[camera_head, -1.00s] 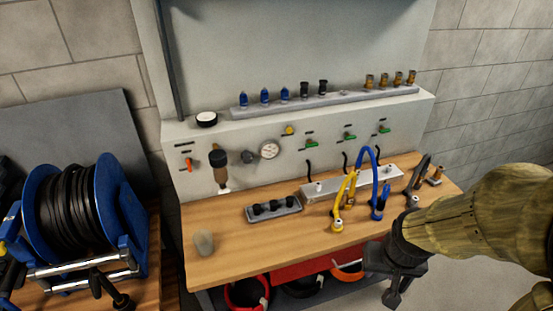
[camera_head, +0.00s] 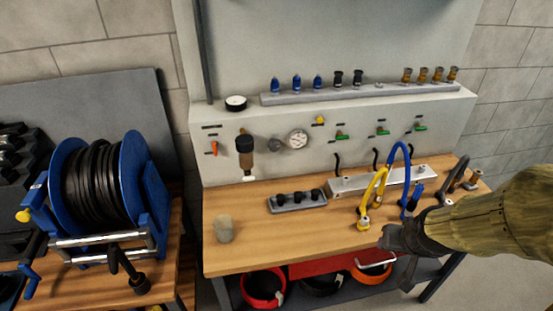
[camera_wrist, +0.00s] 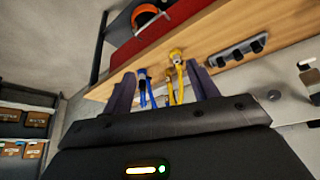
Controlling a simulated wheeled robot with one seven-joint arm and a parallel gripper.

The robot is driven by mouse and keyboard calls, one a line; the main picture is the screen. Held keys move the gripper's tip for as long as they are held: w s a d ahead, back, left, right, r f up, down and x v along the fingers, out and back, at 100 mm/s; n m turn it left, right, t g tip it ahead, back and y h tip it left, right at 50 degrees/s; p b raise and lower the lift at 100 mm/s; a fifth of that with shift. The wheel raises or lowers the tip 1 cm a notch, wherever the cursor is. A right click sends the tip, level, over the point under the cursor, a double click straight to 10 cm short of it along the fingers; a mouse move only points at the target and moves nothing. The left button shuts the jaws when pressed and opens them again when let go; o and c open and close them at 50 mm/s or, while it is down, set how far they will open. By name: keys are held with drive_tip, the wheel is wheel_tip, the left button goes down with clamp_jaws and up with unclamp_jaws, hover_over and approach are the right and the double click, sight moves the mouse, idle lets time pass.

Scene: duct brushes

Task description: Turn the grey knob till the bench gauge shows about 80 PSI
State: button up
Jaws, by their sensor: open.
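The small grey knob (camera_head: 274,144) is on the front panel above the bench. The bench gauge (camera_head: 298,139), a round white dial, is just to its right. The dial is too small to read. My gripper (camera_head: 402,262) is in front of the bench's front edge at the right, well away from the knob. In the wrist view its two fingers (camera_wrist: 161,84) are apart with nothing held between them; yellow and blue hoses show beyond.
A black-and-brown filter unit (camera_head: 245,155) hangs left of the knob. On the wooden bench (camera_head: 270,237) are a grey cup (camera_head: 223,229), a black-knobbed tray (camera_head: 297,202) and a hose manifold (camera_head: 350,184). A blue hose reel (camera_head: 105,190) stands left. The bench's front middle is clear.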

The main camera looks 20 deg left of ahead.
sight(275, 148)
drive_tip(key=w+a+f+n+t+y+b, duration=0.2)
drive_tip(key=w+a+f+t+b, duration=0.1)
drive_tip(key=w+a+b, duration=0.4)
drive_tip(key=w+a+f+n+t+y+b, duration=0.1)
drive_tip(key=w+a+f+t+y+b, duration=0.2)
drive_tip(key=w+a, duration=0.45)
drive_tip(key=a+n+t+y+b, duration=0.1)
drive_tip(key=a+t+y+b, duration=0.2)
drive_tip(key=a+b, duration=0.5)
drive_tip(key=a+y, duration=0.1)
drive_tip(key=a, duration=0.7)
drive_tip(key=shift+w+r+n+t+b, duration=0.3)
drive_tip(key=shift+r+n, duration=0.1)
drive_tip(key=p+x, duration=0.2)
drive_tip(key=x, duration=1.5)
drive_tip(key=shift+w+a+r, duration=0.1)
drive_tip(key=shift+w+a, duration=0.05)
drive_tip(key=c, duration=1)
